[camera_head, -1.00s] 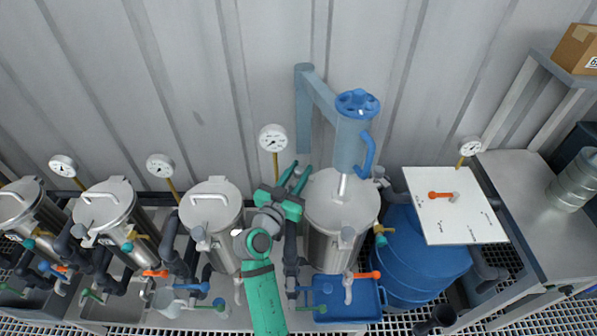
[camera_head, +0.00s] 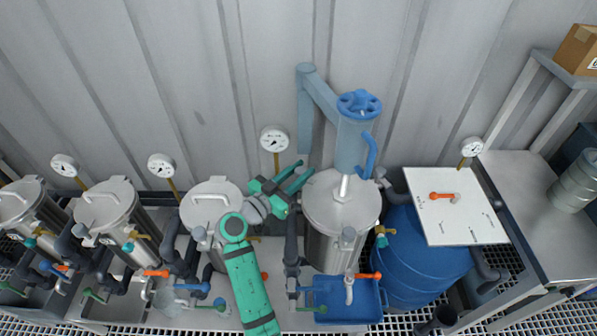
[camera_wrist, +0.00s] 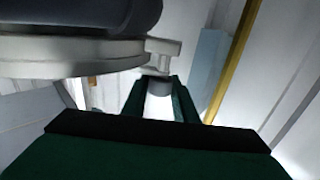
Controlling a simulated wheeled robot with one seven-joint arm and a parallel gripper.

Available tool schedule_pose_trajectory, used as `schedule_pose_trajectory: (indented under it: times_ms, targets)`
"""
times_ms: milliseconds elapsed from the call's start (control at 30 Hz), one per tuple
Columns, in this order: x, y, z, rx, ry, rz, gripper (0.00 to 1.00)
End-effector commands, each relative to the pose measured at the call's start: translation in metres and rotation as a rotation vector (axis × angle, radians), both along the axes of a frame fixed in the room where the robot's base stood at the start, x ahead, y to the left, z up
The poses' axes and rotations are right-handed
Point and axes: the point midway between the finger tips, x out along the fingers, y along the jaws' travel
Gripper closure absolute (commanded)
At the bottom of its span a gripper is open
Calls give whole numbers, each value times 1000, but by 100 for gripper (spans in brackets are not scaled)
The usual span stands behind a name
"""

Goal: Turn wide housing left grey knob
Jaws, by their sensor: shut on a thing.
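The wide housing (camera_head: 325,240) is the large steel vessel right of the middle, with a round lid. My gripper (camera_head: 302,174) is at the left rim of its lid in the head view, and the fingers hide the left knob there. In the wrist view the housing's rim (camera_wrist: 70,55) fills the upper left, with a small pale lug (camera_wrist: 163,47) jutting from it. Just below the lug, a small grey knob (camera_wrist: 159,84) sits between the tips of my gripper (camera_wrist: 159,92). The fingers are closed on it.
A blue hoist arm (camera_head: 318,100) with a handwheel stands over the housing. A pressure gauge (camera_head: 274,139) on a yellow stem is close behind my gripper. A narrower steel vessel (camera_head: 212,205) is on the left, and a blue barrel (camera_head: 415,255) on the right.

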Motion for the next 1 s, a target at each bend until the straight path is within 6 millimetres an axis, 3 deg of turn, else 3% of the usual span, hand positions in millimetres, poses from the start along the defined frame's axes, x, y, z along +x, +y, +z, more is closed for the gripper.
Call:
schedule_pose_trajectory:
  times_ms: [100,133,200,567,767,1000]
  targets:
    - [-1,2,-1,-1,2,1,96]
    - [-1,2,-1,-1,2,1,67]
    - [-1,3,-1,-1,2,2,55]
    - [-1,4,4,0,0,4,55]
    - [-2,4,32,2,-3,5,55]
    - [-35,5,70,2,-2,6,55]
